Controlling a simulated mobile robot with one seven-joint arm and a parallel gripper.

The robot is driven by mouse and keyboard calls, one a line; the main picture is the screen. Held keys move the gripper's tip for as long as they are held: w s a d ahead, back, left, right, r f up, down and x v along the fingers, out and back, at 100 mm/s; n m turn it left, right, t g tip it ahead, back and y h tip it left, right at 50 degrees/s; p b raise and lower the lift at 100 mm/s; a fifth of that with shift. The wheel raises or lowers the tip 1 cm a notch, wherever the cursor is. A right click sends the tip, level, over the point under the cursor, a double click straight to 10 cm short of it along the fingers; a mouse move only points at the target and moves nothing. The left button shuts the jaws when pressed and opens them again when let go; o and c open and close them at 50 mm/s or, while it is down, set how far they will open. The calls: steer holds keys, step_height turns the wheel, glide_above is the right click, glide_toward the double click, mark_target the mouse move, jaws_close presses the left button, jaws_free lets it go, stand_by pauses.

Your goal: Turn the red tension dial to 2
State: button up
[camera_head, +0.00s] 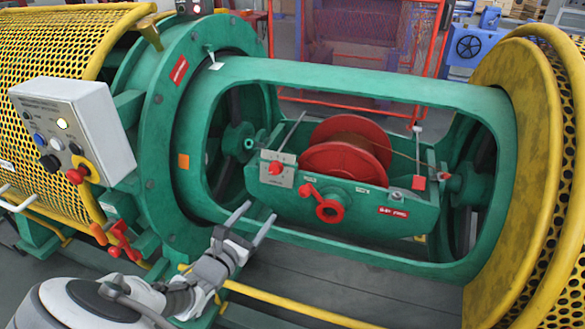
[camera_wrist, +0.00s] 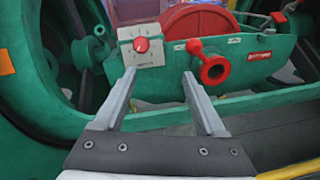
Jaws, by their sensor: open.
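The red tension dial (camera_head: 276,168) is a small red knob on a pale square plate at the left end of the green cradle inside the strander's opening. It also shows in the wrist view (camera_wrist: 141,45), upper left of centre, with marks around it too small to read. My gripper (camera_head: 251,214) is open and empty, in front of and below the dial, outside the cradle and apart from it. In the wrist view its two fingers (camera_wrist: 159,75) point toward the cradle, the left one just below the dial plate.
A red crank-like fitting (camera_head: 328,208) juts from the cradle front, right of the dial. A red reel (camera_head: 345,150) sits in the cradle. The green frame's lower rail (camera_head: 370,258) runs below. A control box (camera_head: 75,125) stands left, and yellow mesh guards (camera_head: 60,55) flank the opening.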

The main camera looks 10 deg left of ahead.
steer(key=a+n+t+y, duration=0.1)
steer(key=a+n+y, duration=0.1)
steer(key=b, duration=0.4)
glide_toward(274, 171)
steer(key=w, duration=0.8)
steer(key=shift+w+d, duration=0.15)
steer(key=shift+d, duration=0.15)
jaws_close()
